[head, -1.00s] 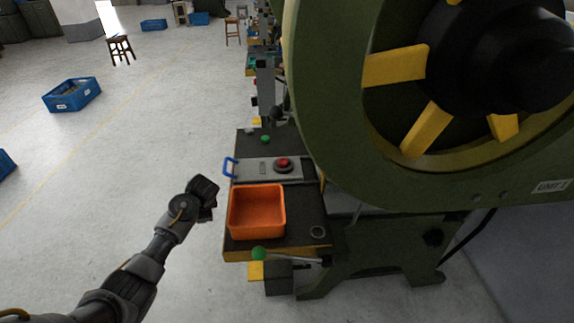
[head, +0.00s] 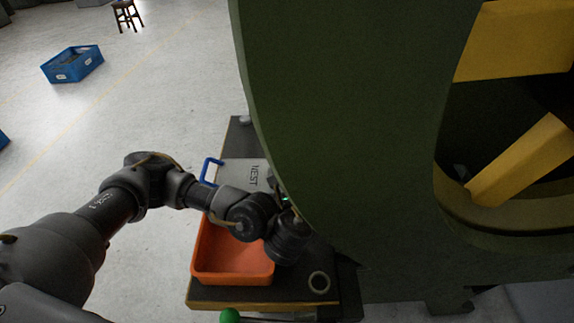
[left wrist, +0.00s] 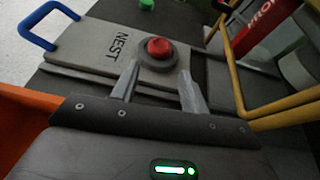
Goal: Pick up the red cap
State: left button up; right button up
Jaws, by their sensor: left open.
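The red cap (left wrist: 160,47) sits on a dark round base on a grey plate marked NEST (left wrist: 112,48) in the left wrist view. My left gripper (left wrist: 159,69) is open, its two fingers on either side just short of the cap, with nothing between them. In the head view my left arm reaches over the orange bin (head: 215,262) to the plate (head: 242,172). The gripper's fingers and the cap are hidden there behind my wrist and the green machine. My right gripper is not in view.
The large green press (head: 340,150) stands close on the right. Yellow bars (left wrist: 238,75) rise right of the cap. A blue handle (head: 209,168) is at the plate's left end.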

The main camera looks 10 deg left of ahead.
pick_arm(q)
jog(key=shift+d+f, duration=0.1)
jog(key=shift+f, duration=0.1)
jog(key=shift+w+f, duration=0.1)
jog(key=b+x, duration=0.1)
jog(key=x, duration=0.3)
jog(key=shift+w+a+f, duration=0.1)
jog(key=shift+w+a, duration=0.15)
jog(key=shift+w, duration=0.4)
jog(key=x, duration=0.5)
jog(key=shift+r, duration=0.3)
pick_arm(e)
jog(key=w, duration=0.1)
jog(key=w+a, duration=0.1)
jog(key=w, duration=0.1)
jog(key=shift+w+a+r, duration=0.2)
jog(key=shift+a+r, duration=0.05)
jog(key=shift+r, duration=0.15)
pick_arm(q)
jog(key=shift+c, duration=0.5)
jog(key=c, duration=0.5)
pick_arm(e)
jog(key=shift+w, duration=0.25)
